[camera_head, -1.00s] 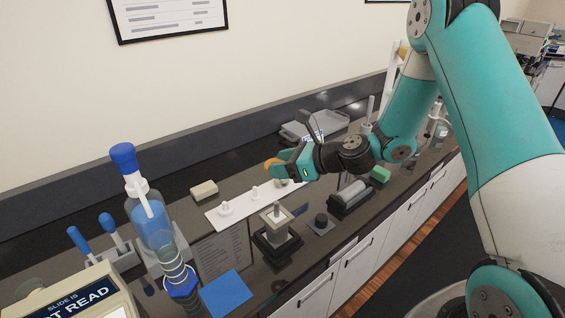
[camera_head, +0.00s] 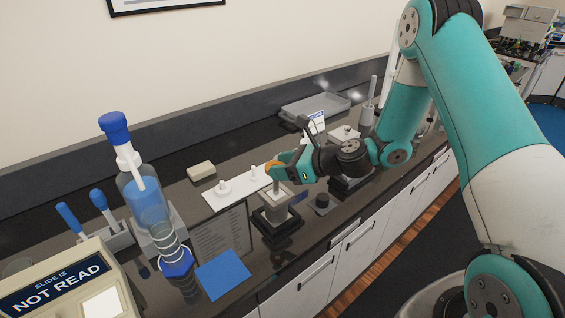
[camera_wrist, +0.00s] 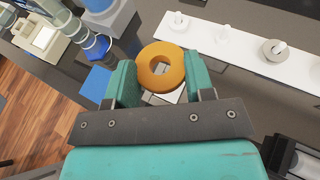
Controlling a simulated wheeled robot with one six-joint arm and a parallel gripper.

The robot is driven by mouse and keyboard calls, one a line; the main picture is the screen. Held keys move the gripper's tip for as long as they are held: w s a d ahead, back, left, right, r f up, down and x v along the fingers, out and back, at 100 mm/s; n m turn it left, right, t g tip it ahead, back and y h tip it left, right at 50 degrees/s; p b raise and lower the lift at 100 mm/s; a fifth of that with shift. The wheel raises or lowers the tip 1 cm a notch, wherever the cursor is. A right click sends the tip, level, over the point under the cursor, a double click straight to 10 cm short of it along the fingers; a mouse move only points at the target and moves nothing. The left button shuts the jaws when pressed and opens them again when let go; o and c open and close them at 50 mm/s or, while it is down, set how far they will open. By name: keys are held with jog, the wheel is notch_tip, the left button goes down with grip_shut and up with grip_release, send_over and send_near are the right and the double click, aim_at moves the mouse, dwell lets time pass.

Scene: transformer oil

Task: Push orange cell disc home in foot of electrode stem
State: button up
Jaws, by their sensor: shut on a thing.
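My gripper (camera_head: 279,172) is shut on the orange cell disc (camera_wrist: 148,70), a thick ring with a round centre hole. In the wrist view the disc lies flat between the two teal fingers. In the head view only a small orange edge of it shows. A grey upright stem (camera_head: 276,187) stands in a square dark-and-light stand (camera_head: 271,217), just below my gripper. The stem's top is hidden by the gripper, so I cannot tell whether the disc touches it. In the wrist view a pale part of the stand shows beneath the disc.
A white strip (camera_head: 240,186) with several pegs and pale rings lies behind the stand. A blue mat (camera_head: 223,274) and a tall blue-capped bottle (camera_head: 144,195) are to the left. A grey tray (camera_head: 315,106) is at the back.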

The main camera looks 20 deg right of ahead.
aim_at(279, 189)
jog(key=shift+f, duration=0.6)
jog(key=shift+p, duration=0.45)
dwell(1.4)
jog(key=shift+f+b, duration=2)
jog(key=shift+f, duration=1.05)
jog(key=o, duration=1)
jog(key=b+v, duration=0.3)
jog(key=v, duration=1.4)
jog(key=shift+s+d+r+b, duration=0.1)
jog(key=shift+r+b, duration=0.15)
jog(key=shift+b, duration=0.1)
